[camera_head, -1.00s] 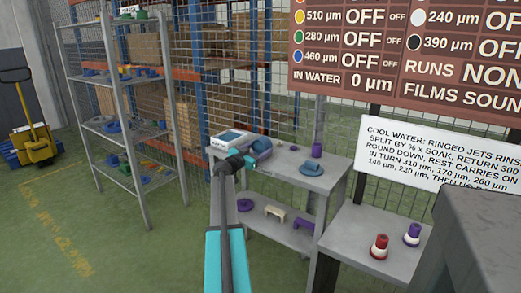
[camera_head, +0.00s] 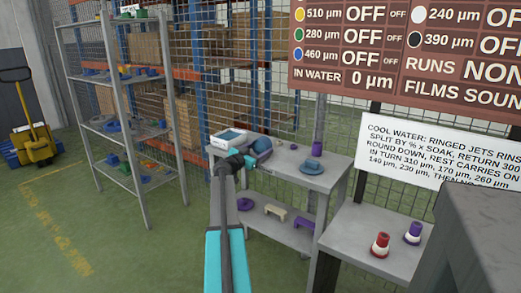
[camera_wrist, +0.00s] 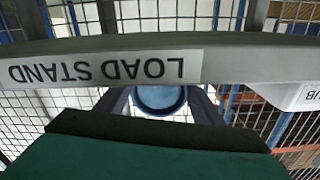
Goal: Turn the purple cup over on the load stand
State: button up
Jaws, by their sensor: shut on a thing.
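A small purple cup-like thing (camera_head: 317,149) stands at the back of a grey stand (camera_head: 325,180) in the head view; its way up is too small to tell. My gripper (camera_head: 252,163) is over the left front part of this stand. In the wrist view my gripper (camera_wrist: 160,103) is shut on a round blue thing (camera_wrist: 160,98), whose rim and paler inside show between two dark fingers. I cannot tell its full shape. An edge labelled LOAD STAND (camera_wrist: 105,68) crosses the wrist view upside down, close to the fingers.
A blue domed piece (camera_head: 311,166) and a white-and-blue box (camera_head: 230,138) are on the grey stand. A lower shelf holds a cream bench-shaped piece (camera_head: 276,211). A right-hand table (camera_head: 360,225) carries a red-white piece (camera_head: 380,246) and a purple-white piece (camera_head: 412,233). Shelving (camera_head: 150,190) stands left.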

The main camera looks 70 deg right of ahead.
jog(key=shift+f, duration=0.15)
jog(key=o, duration=1.2)
jog(key=shift+a, duration=0.1)
jog(key=v, duration=1.3)
jog(key=shift+a+b, duration=0.3)
jog(key=shift+b, duration=0.05)
jog(key=shift+w, duration=0.15)
